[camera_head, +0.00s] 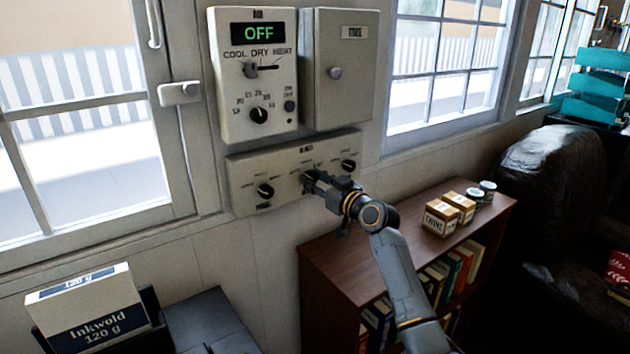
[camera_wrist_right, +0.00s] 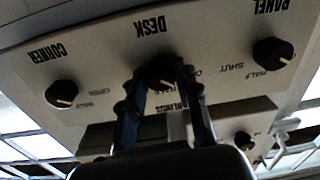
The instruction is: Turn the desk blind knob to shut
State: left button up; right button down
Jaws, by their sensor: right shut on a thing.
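The blinds panel (camera_head: 290,168) is a pale wall plate with three black knobs in a row. The desk knob (camera_wrist_right: 160,70) is the middle one, under the upside-down DESK label in the right wrist view. My right gripper (camera_head: 313,180) is shut on this knob, with one finger on each side of it in the right wrist view (camera_wrist_right: 164,84). The fingers partly hide the knob, its pointer and the setting words around it, so I cannot tell its exact setting. My left gripper is not in view.
The panel knob (camera_head: 265,191) and the corner knob (camera_head: 348,165) flank the desk knob. Above are a thermostat (camera_head: 257,110) reading OFF and a grey cabinet (camera_head: 351,95). A wooden bookcase (camera_head: 470,207) with boxes and tins stands below right, beneath my right arm.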

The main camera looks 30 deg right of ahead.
jog(key=m, duration=0.2)
jog(key=shift+m, duration=0.4)
jog(key=m, duration=0.2)
jog(key=shift+m+p, duration=0.3)
jog(key=shift+p, duration=0.05)
jog(key=m+p, duration=0.2)
jog(key=m, duration=0.3)
jog(key=shift+m, duration=0.3)
jog(key=m+p, duration=0.2)
jog(key=m, duration=0.3)
jog(key=shift+m+h+p, duration=0.3)
jog(key=shift+m+p, duration=0.05)
jog(key=shift+m, duration=0.05)
jog(key=m+p, duration=0.3)
jog(key=m, duration=0.2)
jog(key=shift+f, duration=0.1)
jog(key=shift+m, duration=0.4)
jog(key=c, duration=1)
grip_release()
